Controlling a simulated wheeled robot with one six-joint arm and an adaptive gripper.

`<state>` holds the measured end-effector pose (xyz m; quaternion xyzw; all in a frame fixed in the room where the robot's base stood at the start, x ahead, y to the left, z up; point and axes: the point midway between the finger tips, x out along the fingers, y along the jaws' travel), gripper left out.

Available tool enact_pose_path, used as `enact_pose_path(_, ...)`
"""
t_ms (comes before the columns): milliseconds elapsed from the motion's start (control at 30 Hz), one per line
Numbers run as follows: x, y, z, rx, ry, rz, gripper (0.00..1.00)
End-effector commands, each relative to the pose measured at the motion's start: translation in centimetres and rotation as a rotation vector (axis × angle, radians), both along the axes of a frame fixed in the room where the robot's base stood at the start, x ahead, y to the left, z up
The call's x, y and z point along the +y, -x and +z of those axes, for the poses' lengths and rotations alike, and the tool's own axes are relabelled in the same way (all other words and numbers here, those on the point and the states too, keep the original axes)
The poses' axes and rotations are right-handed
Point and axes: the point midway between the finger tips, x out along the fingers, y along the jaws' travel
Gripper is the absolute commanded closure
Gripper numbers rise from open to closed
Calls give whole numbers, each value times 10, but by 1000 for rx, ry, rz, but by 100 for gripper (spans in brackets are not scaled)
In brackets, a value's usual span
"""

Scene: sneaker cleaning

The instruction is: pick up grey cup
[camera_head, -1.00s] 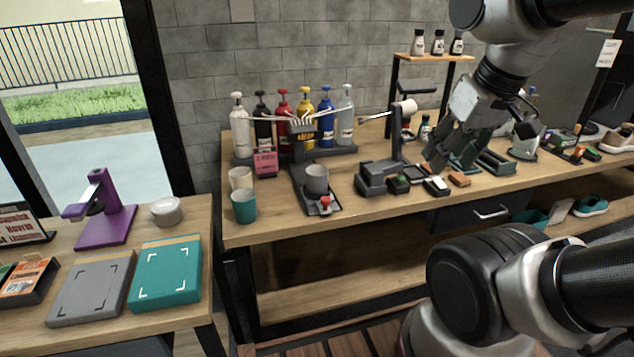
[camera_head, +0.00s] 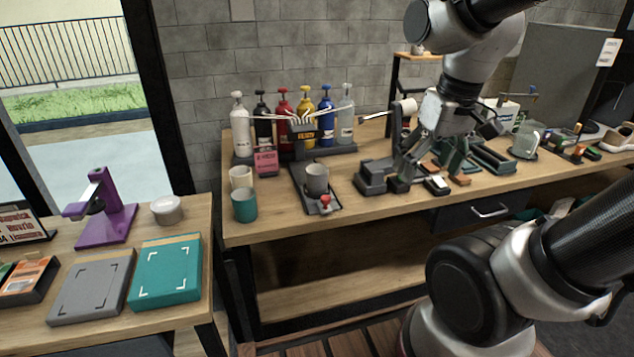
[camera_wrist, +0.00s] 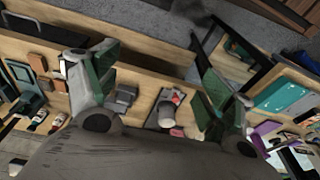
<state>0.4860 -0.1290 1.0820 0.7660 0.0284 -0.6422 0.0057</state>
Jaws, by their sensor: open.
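The grey cup (camera_head: 317,179) stands upright on a dark stand with a red knob (camera_head: 325,202), near the left part of the long wooden table. In the wrist view the grey cup (camera_wrist: 167,113) shows between the two fingers. My gripper (camera_head: 408,172) is open and empty, over the table to the right of the cup, near a dark grey block-shaped holder. In the wrist view my gripper (camera_wrist: 150,80) has its fingers spread wide apart. The cup is apart from the fingers.
A teal cup (camera_head: 244,205) and a cream cup (camera_head: 241,178) stand left of the grey cup. Several pump bottles (camera_head: 304,118) stand behind it. The dark grey holder (camera_head: 374,177) and small brushes lie between cup and gripper. A side table (camera_head: 190,318) is at left.

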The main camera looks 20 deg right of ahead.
Motion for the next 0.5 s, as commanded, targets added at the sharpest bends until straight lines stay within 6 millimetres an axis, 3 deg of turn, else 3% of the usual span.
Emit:
enact_pose_path(233, 64, -92, -67, 67, -121, 102, 18)
enact_pose_path(400, 101, -162, -109, -47, -167, 178, 18)
enact_pose_path(500, 111, -209, -117, -183, -156, 217, 18)
